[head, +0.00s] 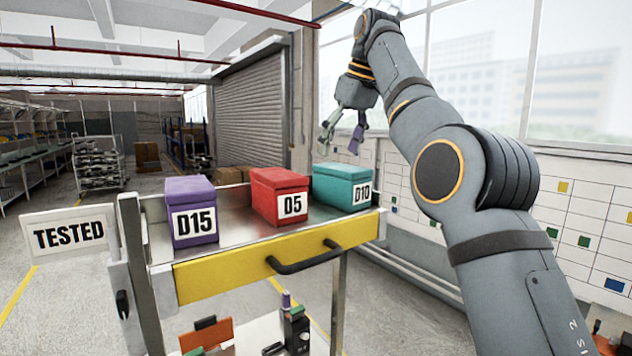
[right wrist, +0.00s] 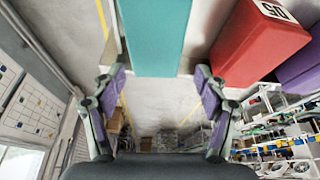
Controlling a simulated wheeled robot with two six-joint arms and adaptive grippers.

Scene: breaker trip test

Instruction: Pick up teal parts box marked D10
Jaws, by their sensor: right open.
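The teal parts box marked D10 (head: 342,186) stands at the right end of the cart's top tray. My right gripper (head: 341,149) is open and empty above the teal box, with its fingers pointing down. In the right wrist view the teal box (right wrist: 155,35) shows at the top, ahead of the two spread fingers (right wrist: 160,112) and apart from them. The label is not visible in that view. My left gripper is not in view.
The tray has a yellow front (head: 225,270) with a black handle (head: 303,258). A TESTED sign (head: 69,234) hangs at the left.

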